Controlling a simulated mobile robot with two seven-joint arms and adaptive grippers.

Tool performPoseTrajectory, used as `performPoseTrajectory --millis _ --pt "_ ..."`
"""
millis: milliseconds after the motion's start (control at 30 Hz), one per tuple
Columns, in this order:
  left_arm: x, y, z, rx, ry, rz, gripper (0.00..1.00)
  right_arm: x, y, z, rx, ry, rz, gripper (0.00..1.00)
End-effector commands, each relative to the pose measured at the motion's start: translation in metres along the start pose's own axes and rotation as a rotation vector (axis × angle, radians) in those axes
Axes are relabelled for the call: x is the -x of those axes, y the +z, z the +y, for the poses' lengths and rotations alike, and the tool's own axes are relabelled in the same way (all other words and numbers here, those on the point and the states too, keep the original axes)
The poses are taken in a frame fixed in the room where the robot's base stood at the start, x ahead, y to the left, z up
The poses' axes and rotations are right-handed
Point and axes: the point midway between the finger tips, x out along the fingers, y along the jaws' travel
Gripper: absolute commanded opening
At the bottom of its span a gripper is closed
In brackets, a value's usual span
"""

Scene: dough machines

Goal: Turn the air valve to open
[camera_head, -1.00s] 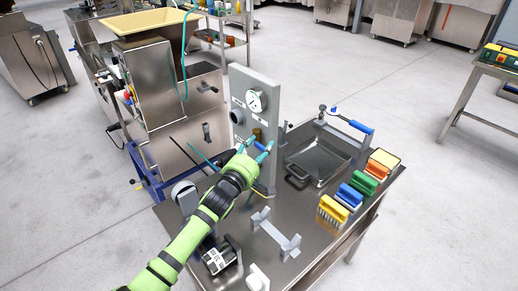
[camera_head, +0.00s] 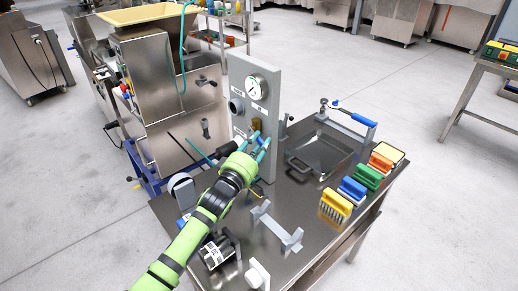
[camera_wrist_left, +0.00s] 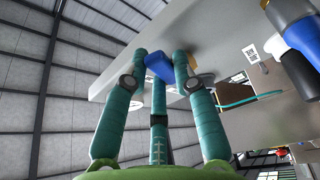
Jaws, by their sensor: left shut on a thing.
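The air valve's blue handle (camera_wrist_left: 158,66) lies between my left gripper's teal fingertips in the left wrist view. Its brass-coloured body (camera_head: 256,124) shows on the upright grey panel (camera_head: 266,112) in the head view. My left gripper (camera_head: 260,139) is shut on the handle in front of the panel, and its fingers (camera_wrist_left: 160,75) hide part of it. How far the handle is turned cannot be told. My right gripper is not in view.
The panel carries a round pressure gauge (camera_head: 257,87) and a dark round fitting (camera_head: 236,106). To the right on the steel table are a tray (camera_head: 322,150) and several coloured brushes (camera_head: 352,190). A grey bracket (camera_head: 276,228) stands in front. A steel machine (camera_head: 165,85) stands behind left.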

Motion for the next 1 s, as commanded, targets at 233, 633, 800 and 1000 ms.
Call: performPoseTrajectory --millis 233,633,800,1000 --pt "0.0 0.0 -0.013 -0.152 0.062 0.001 0.0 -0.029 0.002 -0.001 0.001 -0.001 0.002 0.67" --pt "0.0 -0.002 -0.016 -0.26 0.106 0.0 0.0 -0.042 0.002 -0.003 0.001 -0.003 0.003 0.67" --pt "-0.001 -0.002 -0.015 -0.265 0.107 0.0 0.0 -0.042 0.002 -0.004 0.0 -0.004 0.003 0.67" --pt "-0.001 -0.002 -0.015 -0.264 0.108 0.0 0.0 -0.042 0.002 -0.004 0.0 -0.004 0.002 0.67"
